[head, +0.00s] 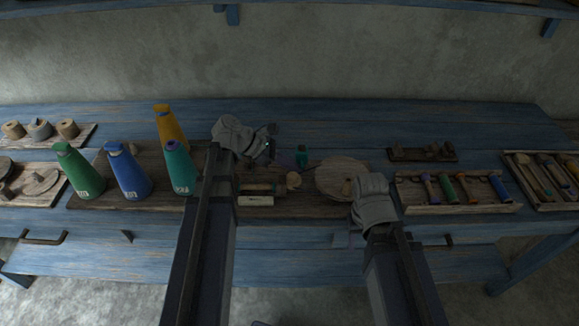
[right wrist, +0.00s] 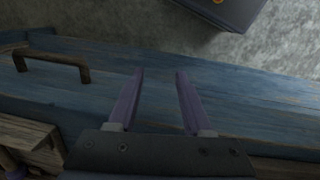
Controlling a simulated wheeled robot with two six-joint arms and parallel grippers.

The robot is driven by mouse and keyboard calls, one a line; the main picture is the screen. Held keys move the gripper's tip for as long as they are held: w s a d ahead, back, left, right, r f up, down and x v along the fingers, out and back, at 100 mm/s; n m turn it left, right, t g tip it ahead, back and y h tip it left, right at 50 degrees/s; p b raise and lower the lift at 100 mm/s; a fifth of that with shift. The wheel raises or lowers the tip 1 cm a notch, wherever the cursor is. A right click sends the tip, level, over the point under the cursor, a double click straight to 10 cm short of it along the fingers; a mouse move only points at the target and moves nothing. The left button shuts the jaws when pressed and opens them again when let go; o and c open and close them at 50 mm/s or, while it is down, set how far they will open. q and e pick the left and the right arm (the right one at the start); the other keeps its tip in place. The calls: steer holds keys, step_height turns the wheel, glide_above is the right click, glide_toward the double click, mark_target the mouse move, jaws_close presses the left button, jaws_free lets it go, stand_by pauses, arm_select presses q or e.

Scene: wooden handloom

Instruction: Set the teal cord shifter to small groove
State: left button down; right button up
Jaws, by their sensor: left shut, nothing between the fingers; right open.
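A small teal piece (head: 301,157), probably the teal cord shifter, stands at the back of the wooden board, right of my left gripper. It is too small and dark for me to tell its groove setting. My left gripper (head: 271,150) is shut and empty, close to the teal piece with a small gap showing.
Green (head: 78,170), blue (head: 127,172), teal (head: 180,168) and yellow (head: 170,127) cones stand at left. A wooden roller (head: 262,188) and a round disc (head: 340,177) lie between my arms. A tool tray (head: 455,208) is at right. The table's back strip is clear.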

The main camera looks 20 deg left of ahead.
arm_select(q)
step_height(320, 180, up, 3)
steer(key=p, duration=0.2)
steer(key=shift+f+p, duration=0.15)
steer(key=shift+p, duration=0.15)
steer(key=shift+w+f, duration=0.1)
arm_select(e)
step_height(320, 180, up, 2)
steer(key=shift+r, duration=0.3)
